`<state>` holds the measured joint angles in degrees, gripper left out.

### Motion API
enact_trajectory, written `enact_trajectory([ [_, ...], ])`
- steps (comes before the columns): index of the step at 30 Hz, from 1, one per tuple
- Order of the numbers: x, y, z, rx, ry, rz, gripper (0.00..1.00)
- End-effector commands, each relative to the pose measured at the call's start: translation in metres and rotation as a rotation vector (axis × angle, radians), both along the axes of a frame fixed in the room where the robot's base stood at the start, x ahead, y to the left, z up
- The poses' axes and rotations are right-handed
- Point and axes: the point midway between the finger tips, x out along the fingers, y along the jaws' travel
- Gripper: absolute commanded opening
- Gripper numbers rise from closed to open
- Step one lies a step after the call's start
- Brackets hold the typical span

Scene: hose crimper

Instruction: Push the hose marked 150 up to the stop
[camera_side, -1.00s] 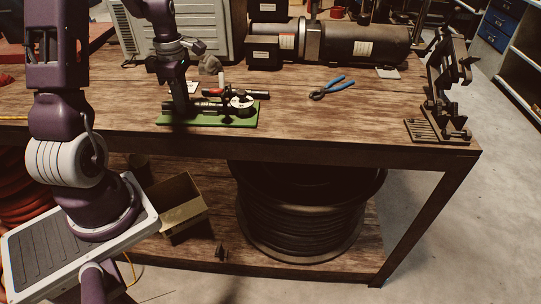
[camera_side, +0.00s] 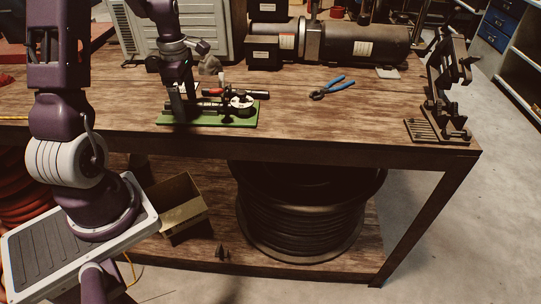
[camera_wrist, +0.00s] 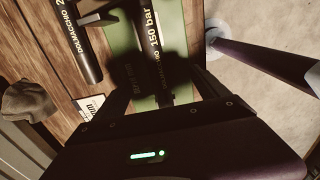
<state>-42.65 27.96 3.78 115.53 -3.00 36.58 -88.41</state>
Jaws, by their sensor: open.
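The black hose marked 150 bar (camera_wrist: 153,38) lies over the green base board (camera_wrist: 122,35) in the wrist view. Its lower part is in my gripper's shadow. My gripper (camera_wrist: 165,88) is open, with its dark fingers around the line of this hose; I cannot tell whether they touch it. In the side view my gripper (camera_side: 183,112) is low over the left end of the green board (camera_side: 215,121). The crimping fixture with a round pale part (camera_side: 241,102) stands to its right. The stop cannot be made out.
A second black hose (camera_wrist: 80,42), its marking starting with 2, lies left of the 150 hose. A red-handled lever (camera_side: 213,92) is behind the fixture. Blue-handled pliers (camera_side: 333,87) lie to the right. A black stand (camera_side: 440,95) is at the bench's right end.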

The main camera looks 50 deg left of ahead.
Motion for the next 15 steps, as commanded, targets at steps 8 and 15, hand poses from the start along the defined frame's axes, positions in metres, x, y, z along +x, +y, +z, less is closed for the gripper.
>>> enact_trajectory([
  [8, 0.0, 0.0, 0.0, 0.0, 0.0, 0.0, 0.84],
  [15, 0.0, 0.001, 0.013, 0.002, -0.001, 0.0, 0.84],
])
